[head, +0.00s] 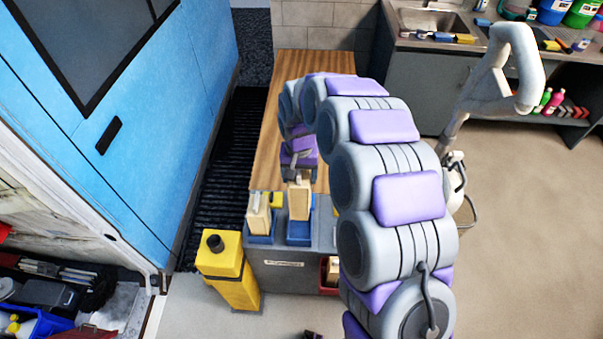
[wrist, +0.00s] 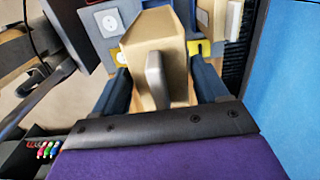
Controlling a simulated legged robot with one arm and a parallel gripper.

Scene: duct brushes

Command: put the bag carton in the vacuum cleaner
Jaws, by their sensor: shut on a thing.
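A beige carton (head: 299,200) with a grey strip down its middle is between the jaws of my gripper (head: 300,172), at the near end of the wooden bench. In the wrist view the same carton (wrist: 137,52) sits between the two dark blue fingers of my gripper (wrist: 160,90), which is shut on it. Below it is a blue holder (head: 299,235); I cannot tell whether they touch. A pale grey machine with a thick bent tube (head: 520,75) stands at the right, partly hidden behind my arm; I cannot tell surely whether it is the vacuum cleaner.
Another beige carton (head: 257,217) stands in a blue holder just left. A yellow post (head: 228,275) with a black knob stands in front of it. A blue van (head: 150,130) flanks the left, and a sink counter (head: 420,45) is at the back right.

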